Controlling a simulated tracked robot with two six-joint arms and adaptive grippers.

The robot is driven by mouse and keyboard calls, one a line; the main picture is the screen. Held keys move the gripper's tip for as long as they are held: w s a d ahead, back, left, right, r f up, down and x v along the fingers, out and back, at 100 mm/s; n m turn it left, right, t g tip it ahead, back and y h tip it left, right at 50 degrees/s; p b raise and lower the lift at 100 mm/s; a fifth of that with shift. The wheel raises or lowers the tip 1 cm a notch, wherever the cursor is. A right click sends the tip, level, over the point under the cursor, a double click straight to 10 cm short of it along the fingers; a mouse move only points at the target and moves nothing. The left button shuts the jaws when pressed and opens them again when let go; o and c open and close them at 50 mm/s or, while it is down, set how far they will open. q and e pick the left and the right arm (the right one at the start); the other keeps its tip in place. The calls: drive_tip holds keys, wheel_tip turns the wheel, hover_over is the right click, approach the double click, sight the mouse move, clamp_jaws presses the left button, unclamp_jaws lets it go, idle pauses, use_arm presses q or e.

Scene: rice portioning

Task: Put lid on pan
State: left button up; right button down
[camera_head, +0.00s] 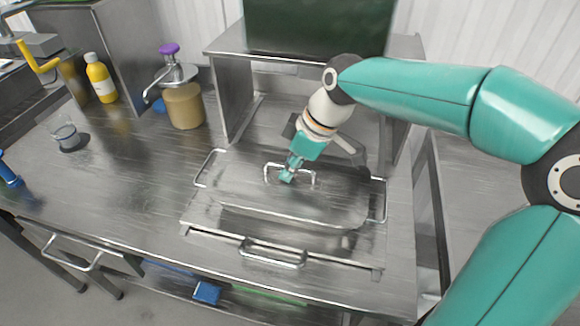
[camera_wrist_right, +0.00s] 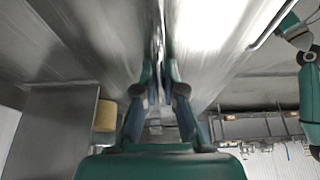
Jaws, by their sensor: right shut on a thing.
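The metal lid (camera_head: 240,186) is a wide, shiny sheet with a raised loop handle (camera_head: 314,178). My right gripper (camera_head: 287,178) is shut on this handle. The lid lies over the rectangular metal pan, whose side loop handle (camera_head: 203,167) shows at the left; another loop shows at the right. The lid covers most of the pan's inside. I cannot tell whether the lid rests on the rim or hangs slightly above it. In the right wrist view my fingers (camera_wrist_right: 158,85) close on a thin metal piece.
A pump jar with a purple knob (camera_head: 184,107) and a yellow bottle (camera_head: 101,80) stand at the back left. A glass (camera_head: 65,132) stands at the left. A metal shelf (camera_head: 230,95) rises behind the pan. The bench between glass and pan is clear.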

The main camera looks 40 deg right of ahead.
drive_tip(key=c, duration=1.2)
unclamp_jaws()
drive_tip(key=v, duration=1.1)
drive_tip(key=shift+d+r, duration=0.1)
drive_tip(key=shift+r, duration=0.05)
drive_tip(key=shift+s+d+r, duration=0.1)
drive_tip(key=shift+s+r, duration=0.05)
drive_tip(key=shift+r, duration=0.15)
